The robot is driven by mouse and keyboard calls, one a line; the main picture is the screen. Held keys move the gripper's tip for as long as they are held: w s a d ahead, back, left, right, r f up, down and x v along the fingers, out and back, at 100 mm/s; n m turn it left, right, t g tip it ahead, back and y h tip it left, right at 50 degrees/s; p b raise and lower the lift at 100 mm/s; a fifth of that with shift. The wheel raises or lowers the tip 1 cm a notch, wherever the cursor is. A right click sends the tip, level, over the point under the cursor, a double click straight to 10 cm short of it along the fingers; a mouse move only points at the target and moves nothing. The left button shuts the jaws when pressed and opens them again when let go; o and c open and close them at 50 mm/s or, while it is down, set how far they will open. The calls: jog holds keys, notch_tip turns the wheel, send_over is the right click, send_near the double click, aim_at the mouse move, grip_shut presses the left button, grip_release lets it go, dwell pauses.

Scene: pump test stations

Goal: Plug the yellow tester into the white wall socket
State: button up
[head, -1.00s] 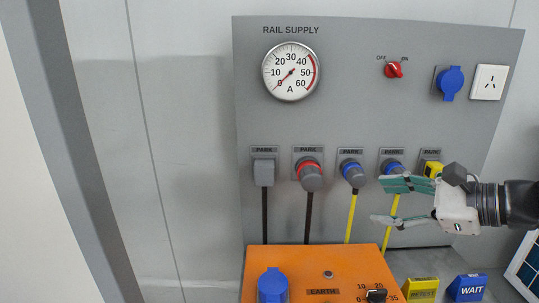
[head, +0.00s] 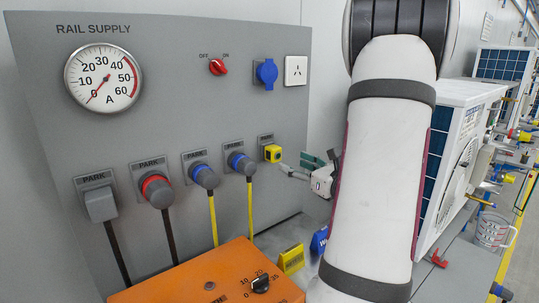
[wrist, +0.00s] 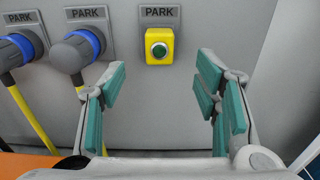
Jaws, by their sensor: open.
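The yellow tester (head: 272,153) sits in the rightmost PARK holder on the grey panel. In the wrist view the tester (wrist: 158,46) is a yellow block with a round green face, ahead of my gripper and centred between its fingers. My gripper (wrist: 161,105) is open and empty, with green pads on both sides. In the head view my gripper (head: 300,167) is just right of the tester, partly hidden by my arm. The white wall socket (head: 296,71) is at the panel's upper right, with dark slots and nothing plugged in.
A blue capped socket (head: 266,73) is left of the white one, and a red switch (head: 217,67) is further left. Several parked plugs with cables hang left of the tester. An orange box (head: 215,275) and yellow (head: 291,259) and blue signs (head: 319,240) stand below.

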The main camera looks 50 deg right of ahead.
aim_at(277, 156)
jog(key=shift+w, duration=0.1)
jog(key=b+x, duration=0.1)
jog(key=x, duration=0.5)
jog(key=shift+w+f+b, duration=0.1)
jog(key=shift+w+b, duration=0.2)
jog(key=shift+w, duration=0.1)
jog(key=shift+b+x, duration=0.35)
jog(key=shift+x, duration=0.7)
jog(key=shift+s+b, duration=0.1)
jog(key=shift+b, duration=0.25)
dwell(0.3)
grip_shut()
jog(key=shift+v, duration=2.9)
